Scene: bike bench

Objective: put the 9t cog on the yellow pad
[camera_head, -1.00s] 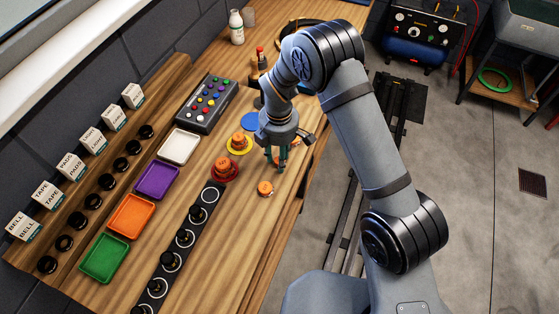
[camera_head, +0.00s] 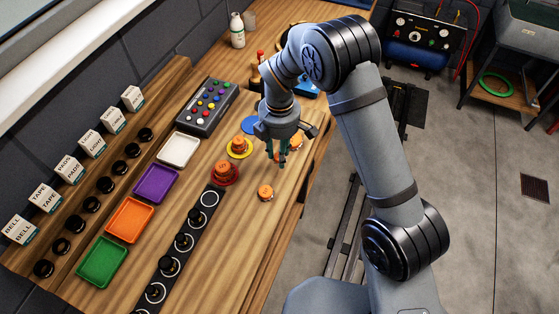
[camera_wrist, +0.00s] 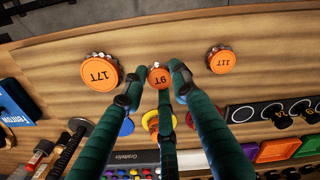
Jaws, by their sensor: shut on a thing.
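My gripper (camera_head: 279,157) is shut on the orange 9t cog (camera_wrist: 160,77), whose label reads upside down between the fingertips in the wrist view. In the head view the fingers hide most of this cog, and I cannot tell whether it is clear of the bench. The yellow pad (camera_head: 239,156) lies left of my gripper, with an orange cog piece (camera_head: 240,142) on it. In the wrist view the yellow pad (camera_wrist: 149,119) is partly hidden behind my fingers.
The 17T cog (camera_wrist: 101,73) and the 11T cog (camera_wrist: 221,60) lie either side of my gripper. A red pad (camera_head: 224,182) bears another orange piece. A blue pad (camera_head: 249,124) lies beyond the yellow one. Coloured trays, a button box (camera_head: 207,106) and a black peg strip (camera_head: 183,243) stand left.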

